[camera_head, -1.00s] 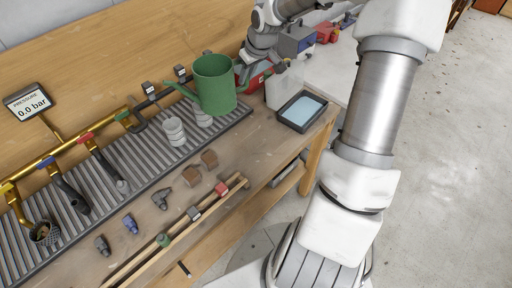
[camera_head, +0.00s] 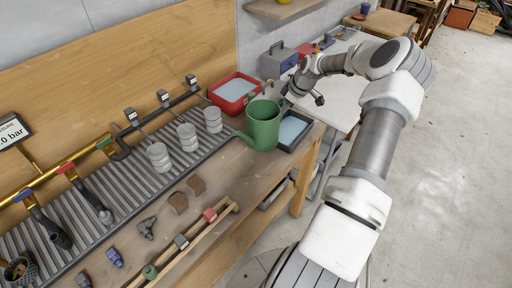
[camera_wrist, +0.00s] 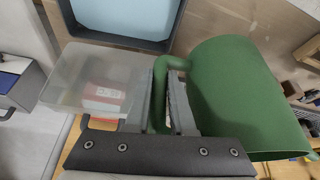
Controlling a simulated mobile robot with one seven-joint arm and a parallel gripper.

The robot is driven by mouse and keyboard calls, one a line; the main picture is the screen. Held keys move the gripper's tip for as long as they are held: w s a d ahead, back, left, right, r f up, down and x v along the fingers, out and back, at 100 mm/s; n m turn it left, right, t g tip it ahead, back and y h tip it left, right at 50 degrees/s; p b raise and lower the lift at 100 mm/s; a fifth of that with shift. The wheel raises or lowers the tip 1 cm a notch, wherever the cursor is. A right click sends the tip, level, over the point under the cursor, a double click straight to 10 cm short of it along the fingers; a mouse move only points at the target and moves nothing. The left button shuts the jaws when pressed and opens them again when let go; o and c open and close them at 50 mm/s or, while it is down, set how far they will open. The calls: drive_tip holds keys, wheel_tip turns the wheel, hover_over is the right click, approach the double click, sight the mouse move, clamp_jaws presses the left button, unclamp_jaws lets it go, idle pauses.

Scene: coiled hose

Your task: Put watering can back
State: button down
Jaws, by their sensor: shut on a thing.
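The green watering can (camera_head: 263,128) is upright at the right end of the workbench, its spout pointing left in the head view. It overlaps the left side of the dark tray with pale blue inside (camera_head: 311,121); I cannot tell whether its base touches the bench. My gripper (camera_head: 285,102) is behind the can, mostly hidden there. In the wrist view my gripper (camera_wrist: 163,105) is shut on the can's handle (camera_wrist: 160,82), with the can's body (camera_wrist: 245,95) to the right of the fingers.
A red tray (camera_head: 217,98) stands behind the can. Several grey cups (camera_head: 187,138) stand on the slatted rack (camera_head: 132,178) to the left. A clear box (camera_wrist: 75,80) is close to my fingers in the wrist view. Brown blocks (camera_head: 178,202) and hose fittings lie in front of the rack.

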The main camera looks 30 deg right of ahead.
drive_tip(key=a+f, duration=0.1)
drive_tip(key=a, duration=0.1)
drive_tip(key=a+f, duration=0.2)
drive_tip(key=a, duration=0.1)
drive_tip(key=a+f+p, duration=0.1)
drive_tip(key=a+f, duration=0.1)
drive_tip(key=a, duration=0.1)
drive_tip(key=shift+s+a, duration=0.2)
drive_tip(key=shift+s, duration=0.2)
drive_tip(key=shift+f, duration=2)
drive_tip(key=shift+f, duration=0.2)
drive_tip(key=c, duration=0.8)
unclamp_jaws()
drive_tip(key=shift+o, duration=0.2)
